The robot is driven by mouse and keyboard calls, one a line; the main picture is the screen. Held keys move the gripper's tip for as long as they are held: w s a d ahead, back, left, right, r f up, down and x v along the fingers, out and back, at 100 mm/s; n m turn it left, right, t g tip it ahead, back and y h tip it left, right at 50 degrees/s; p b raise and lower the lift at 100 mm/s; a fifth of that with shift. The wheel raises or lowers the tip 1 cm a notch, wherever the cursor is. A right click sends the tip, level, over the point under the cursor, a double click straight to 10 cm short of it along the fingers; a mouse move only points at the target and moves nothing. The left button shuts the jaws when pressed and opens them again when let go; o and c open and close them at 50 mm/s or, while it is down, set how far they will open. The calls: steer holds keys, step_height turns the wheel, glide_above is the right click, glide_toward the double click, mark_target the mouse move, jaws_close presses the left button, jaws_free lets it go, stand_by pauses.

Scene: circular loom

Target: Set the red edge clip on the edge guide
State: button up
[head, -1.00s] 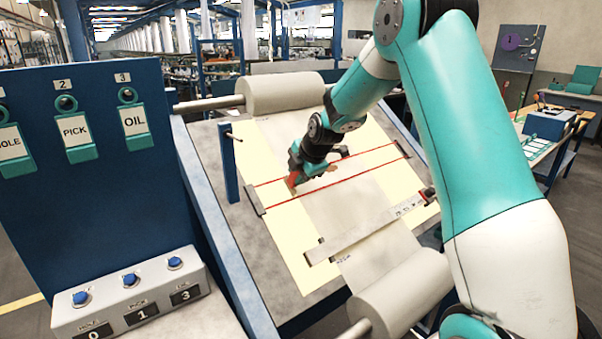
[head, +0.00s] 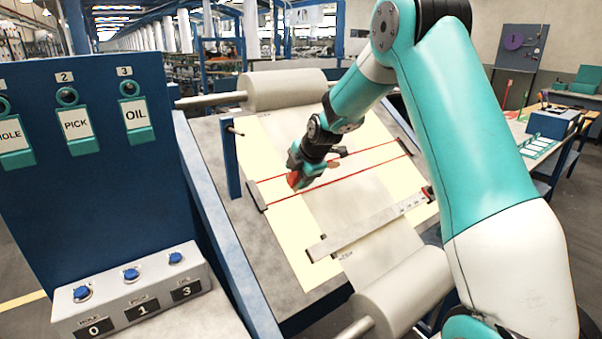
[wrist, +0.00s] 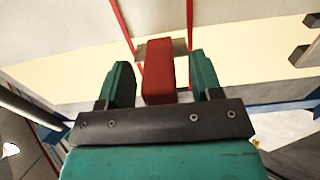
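The red edge clip (wrist: 158,72) is a red block between my two fingers in the wrist view, with a visible gap on each side. My gripper (wrist: 160,62) is open around it. Behind the clip is a small grey plate (wrist: 181,47) where the two red lines end; whether they touch is unclear. In the head view the clip (head: 294,180) shows just below my gripper (head: 300,168), near the left end of the red lines. The plate there also shows in the head view (head: 257,196). I cannot tell for sure which part is the edge guide.
A ruler bar (head: 368,227) crosses the pale fabric in front. Fabric rolls lie behind (head: 285,90) and in front (head: 402,292). A blue post (head: 231,160) stands left of the clip. A button box (head: 135,290) and a blue panel (head: 90,190) are at the left.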

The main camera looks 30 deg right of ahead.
steer(key=b+v, duration=0.4)
steer(key=v, duration=1.3)
steer(key=shift+r, duration=0.2)
